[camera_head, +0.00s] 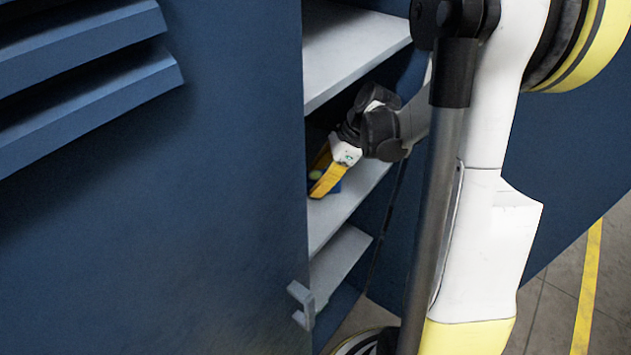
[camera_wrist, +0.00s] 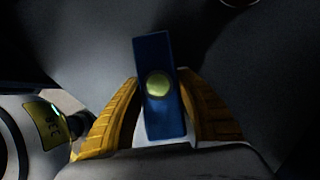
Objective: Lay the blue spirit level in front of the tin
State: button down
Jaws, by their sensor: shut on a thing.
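The blue spirit level (camera_wrist: 153,115), a short block with a round yellow-green vial, stands out between the yellow fingers of my gripper (camera_wrist: 160,85) in the wrist view. The fingers are shut on it from both sides. In the head view my gripper (camera_head: 326,178) is inside the cabinet, close over the middle shelf, and only a bit of blue shows by the fingers. I cannot tell whether the level touches the shelf. A small rounded rim (camera_wrist: 240,2) is cut off at the top of the wrist view; I cannot tell if it is the tin.
The grey middle shelf (camera_head: 340,208) has an upper shelf (camera_head: 345,50) above it and a lower shelf (camera_head: 338,255) below. A large blue panel (camera_head: 230,200) with a grey handle (camera_head: 302,303) hides the left part of the shelves. The visible front of the middle shelf is bare.

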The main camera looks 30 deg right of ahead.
jog(key=shift+f+b, duration=0.35)
jog(key=shift+f, duration=0.1)
jog(key=c, duration=0.8)
grip_release()
jog(key=shift+c, duration=0.2)
jog(key=shift+r, duration=0.1)
jog(key=v, duration=0.7)
jog(key=shift+d+r, duration=0.1)
jog(key=shift+r, duration=0.1)
